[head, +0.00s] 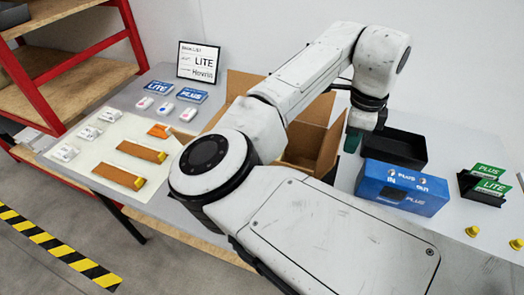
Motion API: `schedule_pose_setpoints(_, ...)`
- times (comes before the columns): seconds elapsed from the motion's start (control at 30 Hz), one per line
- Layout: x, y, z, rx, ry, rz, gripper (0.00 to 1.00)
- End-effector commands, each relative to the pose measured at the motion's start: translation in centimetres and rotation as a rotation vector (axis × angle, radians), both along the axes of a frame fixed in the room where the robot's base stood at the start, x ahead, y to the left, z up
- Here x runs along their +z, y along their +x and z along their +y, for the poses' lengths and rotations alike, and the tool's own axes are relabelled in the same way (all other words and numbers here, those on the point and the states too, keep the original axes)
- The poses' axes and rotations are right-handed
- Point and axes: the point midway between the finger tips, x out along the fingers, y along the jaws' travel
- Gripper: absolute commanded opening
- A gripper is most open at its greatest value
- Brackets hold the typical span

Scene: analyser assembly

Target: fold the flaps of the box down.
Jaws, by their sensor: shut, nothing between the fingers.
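The open cardboard box (302,135) stands on the table behind my arm, which hides much of it. Its brown flaps stick up and out, one at the back left (241,84) and one at the right side (331,148). My gripper (352,142) points down just right of the box, beside the right flap. It is shut and holds nothing. From this view I cannot tell whether its fingertips touch the flap.
A black tray (405,150) and a blue PLUS box (402,188) stand close right of my gripper. Green cards (491,186) sit in a black holder farther right. Left are a mat (105,155) with parts, a sign (198,60) and a red shelf (45,95).

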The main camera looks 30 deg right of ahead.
Motion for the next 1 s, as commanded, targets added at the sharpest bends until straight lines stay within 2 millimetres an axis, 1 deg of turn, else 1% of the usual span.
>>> schedule_pose_setpoints(0.47,0.1,0.1,0.1,0.001,0.000,0.000,0.00)
schedule_pose_setpoints(0.57,0.4,0.6,0.4,0.002,0.000,0.000,0.00)
schedule_pose_setpoints(0.8,1.3,2.4,1.9,0.002,-0.001,0.001,0.00)
schedule_pose_setpoints(1.0,1.6,3.2,2.6,0.001,0.001,0.001,0.00)
